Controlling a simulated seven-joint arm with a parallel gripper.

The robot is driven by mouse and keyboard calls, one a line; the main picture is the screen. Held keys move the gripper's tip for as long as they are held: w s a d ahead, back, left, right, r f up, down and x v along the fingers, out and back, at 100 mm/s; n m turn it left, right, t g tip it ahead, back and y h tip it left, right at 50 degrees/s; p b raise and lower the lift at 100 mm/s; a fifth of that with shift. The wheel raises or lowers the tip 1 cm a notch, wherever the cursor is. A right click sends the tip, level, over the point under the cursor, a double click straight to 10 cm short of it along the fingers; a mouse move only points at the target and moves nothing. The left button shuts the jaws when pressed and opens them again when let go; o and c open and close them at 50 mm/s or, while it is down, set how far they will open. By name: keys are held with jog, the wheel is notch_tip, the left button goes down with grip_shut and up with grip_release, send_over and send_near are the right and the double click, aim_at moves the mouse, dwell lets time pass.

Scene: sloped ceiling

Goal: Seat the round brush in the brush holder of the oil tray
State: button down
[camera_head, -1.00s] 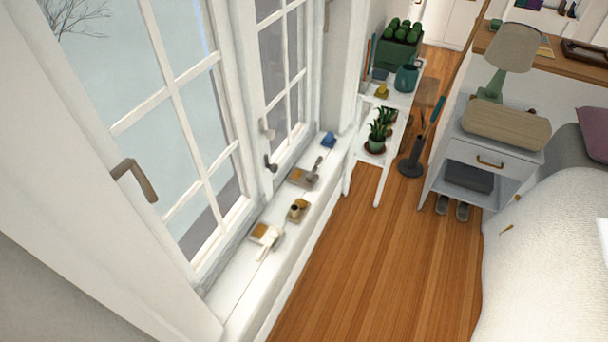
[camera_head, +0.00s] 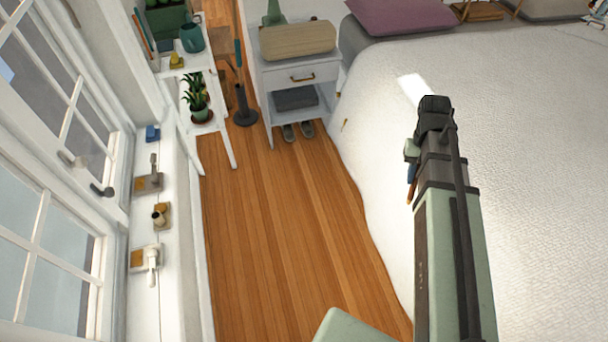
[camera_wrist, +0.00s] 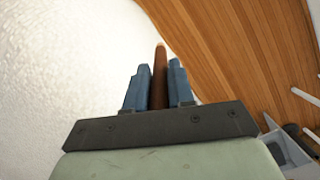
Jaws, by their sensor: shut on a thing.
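My gripper (camera_wrist: 159,72) is shut on a slim brown rod in the wrist view, which looks like the handle of the round brush (camera_wrist: 160,58). The rod sticks out a little past the blue fingers; its bristles are not visible. In the head view my arm reaches up at the right, over the bed, with the gripper mostly hidden. Small trays stand on the white sill at the left, far from my gripper: one with a grey upright piece (camera_head: 149,183), one with a small pot (camera_head: 160,215), one with a white piece (camera_head: 147,259). I cannot tell which is the oil tray.
A blue item (camera_head: 152,133) sits farther along the sill (camera_head: 172,290), below the windows. A white plant stand (camera_head: 228,147) and a nightstand (camera_head: 302,74) stand behind. The wooden floor (camera_head: 275,240) between sill and bed (camera_head: 530,120) is clear.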

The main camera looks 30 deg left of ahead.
jog(key=s+a+n+t, duration=0.1)
jog(key=s+a+n, duration=0.2)
jog(key=s+a, duration=0.8)
jog(key=s+a+n+t, duration=0.1)
jog(key=s+a+n, duration=0.25)
jog(key=a, duration=1.45)
jog(key=s+a+r+n, duration=0.2)
jog(key=s+a+n, duration=0.4)
jog(key=s+a, duration=2.1)
jog(key=m+y, duration=0.2)
jog(key=m, duration=0.3)
send_over(160, 213)
jog(key=s, duration=0.2)
notch_tip(160, 213, down, 10)
jog(key=shift+w+a+t, duration=0.2)
jog(key=shift+t, duration=0.2)
jog(key=shift+f, duration=0.1)
jog(key=c, duration=1)
grip_release()
